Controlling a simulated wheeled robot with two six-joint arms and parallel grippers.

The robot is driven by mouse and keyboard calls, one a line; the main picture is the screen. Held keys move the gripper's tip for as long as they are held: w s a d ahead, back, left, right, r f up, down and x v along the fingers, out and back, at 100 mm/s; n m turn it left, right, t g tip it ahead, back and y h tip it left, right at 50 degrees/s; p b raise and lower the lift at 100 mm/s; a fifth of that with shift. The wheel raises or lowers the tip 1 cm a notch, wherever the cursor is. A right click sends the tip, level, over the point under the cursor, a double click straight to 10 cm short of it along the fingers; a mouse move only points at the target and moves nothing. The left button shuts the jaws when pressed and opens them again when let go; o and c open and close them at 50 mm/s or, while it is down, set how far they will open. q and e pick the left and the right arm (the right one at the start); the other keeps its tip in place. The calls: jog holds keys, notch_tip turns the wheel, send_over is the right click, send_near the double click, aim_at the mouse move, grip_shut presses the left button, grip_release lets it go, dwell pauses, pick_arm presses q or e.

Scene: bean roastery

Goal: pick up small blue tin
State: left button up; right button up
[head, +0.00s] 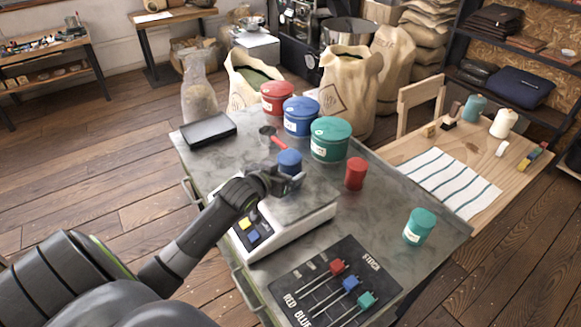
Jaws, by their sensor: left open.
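The small blue tin (289,158) is on or just above the scale (296,220) on the grey workbench. My left gripper (288,178) is open at the tin, its fingers at the tin's lower part. The fingers hide the tin's base, so I cannot tell whether they touch it or whether it rests on the scale plate. My right gripper is not in view.
Large red (276,97), blue (300,117) and green (330,139) tins stand behind. A small red tin (356,174) and small green tin (419,227) are to the right. A slider board (345,285) lies in front, a black tray (208,131) at back left.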

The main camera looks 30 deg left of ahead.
pick_arm(q)
jog(key=shift+w+a+f+p, duration=0.1)
jog(key=shift+w+f+p, duration=0.25)
jog(key=shift+w, duration=0.2)
jog(key=shift+w+a+f+p, duration=0.1)
jog(key=shift+w+f+p, duration=0.1)
jog(key=shift+w+f, duration=0.35)
jog(key=shift+w+a+f+p, duration=0.15)
jog(key=shift+w+f, duration=0.15)
jog(key=shift+w, duration=0.3)
jog(key=shift+w+f, duration=0.3)
jog(key=shift+w, duration=0.3)
jog(key=c, duration=1.1)
jog(key=shift+c, duration=0.7)
